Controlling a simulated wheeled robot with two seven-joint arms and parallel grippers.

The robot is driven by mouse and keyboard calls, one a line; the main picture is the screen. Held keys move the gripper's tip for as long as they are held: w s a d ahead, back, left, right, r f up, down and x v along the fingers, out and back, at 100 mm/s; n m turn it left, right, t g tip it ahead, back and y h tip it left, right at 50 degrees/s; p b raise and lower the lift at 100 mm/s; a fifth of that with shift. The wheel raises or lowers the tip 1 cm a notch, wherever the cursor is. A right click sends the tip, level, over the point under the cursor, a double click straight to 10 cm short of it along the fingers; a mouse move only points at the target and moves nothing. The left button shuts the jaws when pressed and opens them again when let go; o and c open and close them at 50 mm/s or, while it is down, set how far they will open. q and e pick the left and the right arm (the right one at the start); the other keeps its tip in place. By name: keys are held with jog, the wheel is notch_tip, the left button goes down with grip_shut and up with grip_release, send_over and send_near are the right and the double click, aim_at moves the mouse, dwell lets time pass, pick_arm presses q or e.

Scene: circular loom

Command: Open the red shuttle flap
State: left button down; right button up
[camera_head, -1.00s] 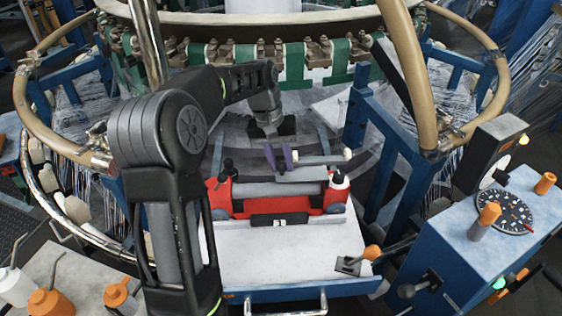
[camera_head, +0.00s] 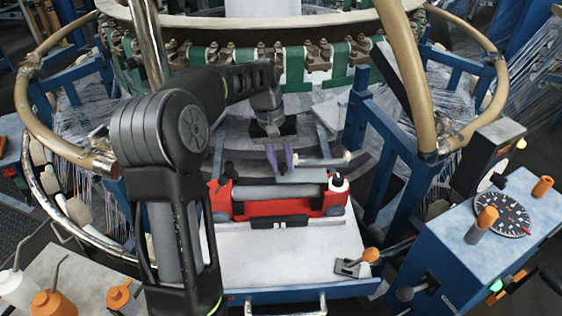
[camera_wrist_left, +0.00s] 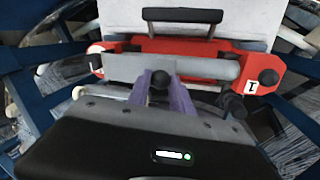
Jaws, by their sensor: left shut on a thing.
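The red shuttle (camera_head: 290,208) sits on the loom's front ledge, with red end blocks and a grey cylinder-like bar (camera_head: 255,192) along its top. It also shows in the wrist view (camera_wrist_left: 215,47). My left gripper (camera_head: 280,166) reaches in from behind it, purple fingers pointing down. The fingers are shut on a black knob (camera_wrist_left: 160,82) at the shuttle's rear side. A small grey plate (camera_head: 303,176) lies by the fingertips, above the bar. I cannot tell how far the flap is open. My right gripper is out of view.
A white-topped ledge (camera_head: 285,260) lies in front of the shuttle. An orange-knobbed lever (camera_head: 369,255) stands at its right front. A blue control box (camera_head: 470,245) is to the right, and bottles (camera_head: 50,303) stand at lower left. Blue frame posts (camera_head: 375,140) flank the shuttle.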

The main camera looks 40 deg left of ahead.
aim_at(302, 175)
pick_arm(q)
jog(key=r+p, duration=0.1)
jog(key=w+d+r+p, duration=0.1)
jog(key=r, duration=0.1)
jog(key=shift+w+d+r+p, duration=0.2)
jog(key=shift+d+p, duration=0.1)
jog(key=shift+p, duration=0.1)
jog(key=shift+w+d+r+p, duration=0.5)
jog(key=shift+d+r+p, duration=0.15)
jog(key=shift+r+p, duration=0.1)
jog(key=shift+w+d+r+p, duration=0.15)
jog(key=shift+w+d+p, duration=0.1)
jog(key=shift+d+p, duration=0.15)
jog(key=shift+d, duration=0.15)
jog(key=c, duration=1.5)
grip_release()
jog(key=o, duration=0.3)
jog(key=shift+w+d, duration=0.15)
jog(key=shift+w, duration=0.05)
jog(key=shift+o, duration=0.3)
